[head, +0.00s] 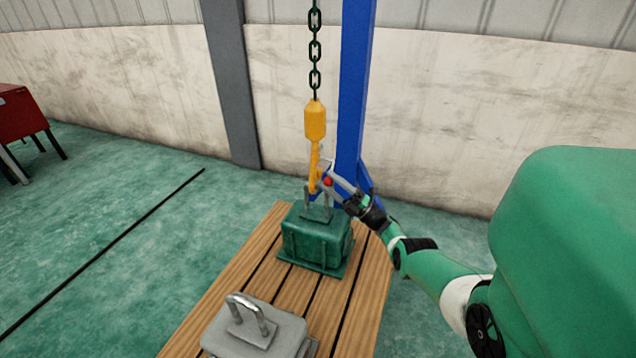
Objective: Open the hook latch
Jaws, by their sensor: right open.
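A yellow hook (314,165) hangs below a yellow block (315,120) on a dark chain (315,50). A small red part (327,182) shows at the hook's right side; I cannot tell whether the latch is open or closed. My right gripper (326,175) is open, with its fingers at the hook's right side near the red part; I cannot tell whether they touch it. A green load (305,238) with a grey handle (307,200) stands just below the hook; whether the hook passes through the handle is unclear. My left gripper is not in view.
The green load stands on a slatted wooden platform (268,287). A grey weight with a handle (277,326) is nearer on the same platform. A blue post (357,80) rises behind the hook.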

